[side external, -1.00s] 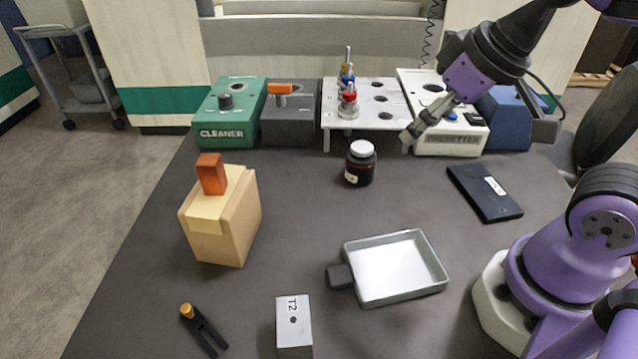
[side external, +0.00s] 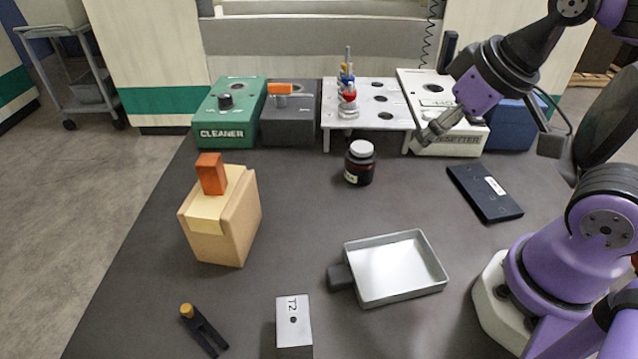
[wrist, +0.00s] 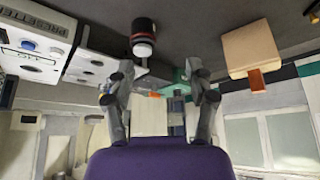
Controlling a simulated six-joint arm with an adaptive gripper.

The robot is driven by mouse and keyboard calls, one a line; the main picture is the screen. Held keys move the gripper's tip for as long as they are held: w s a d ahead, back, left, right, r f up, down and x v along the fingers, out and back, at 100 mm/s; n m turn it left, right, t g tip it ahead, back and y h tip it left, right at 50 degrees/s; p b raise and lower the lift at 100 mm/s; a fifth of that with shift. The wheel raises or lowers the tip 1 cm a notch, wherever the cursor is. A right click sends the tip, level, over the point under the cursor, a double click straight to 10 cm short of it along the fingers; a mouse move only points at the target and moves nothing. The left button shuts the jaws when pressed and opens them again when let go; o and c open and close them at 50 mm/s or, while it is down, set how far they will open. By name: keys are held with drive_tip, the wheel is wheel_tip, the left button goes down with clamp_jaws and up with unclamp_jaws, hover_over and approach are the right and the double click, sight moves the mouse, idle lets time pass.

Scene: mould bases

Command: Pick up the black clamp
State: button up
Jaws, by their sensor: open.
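The black clamp (side external: 204,330) lies on the dark table at the front left in the side view, with an orange-yellow tip at its upper end. In the wrist view a small dark and orange piece at the upper right edge may be the clamp (wrist: 313,12). My gripper (side external: 425,138) is at the back right, in front of the white presetter box and far from the clamp. In the wrist view my gripper (wrist: 160,84) has its two fingers apart with nothing held between them.
A wooden block with an orange piece (side external: 225,225) stands behind the clamp. A grey T2 block (side external: 294,330) stands to its right. A metal tray (side external: 395,268), a dark bottle (side external: 360,165) and a black flat case (side external: 485,194) are on the table. Several boxes line the back.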

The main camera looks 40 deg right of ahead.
drive_tip(key=shift+c, duration=0.9)
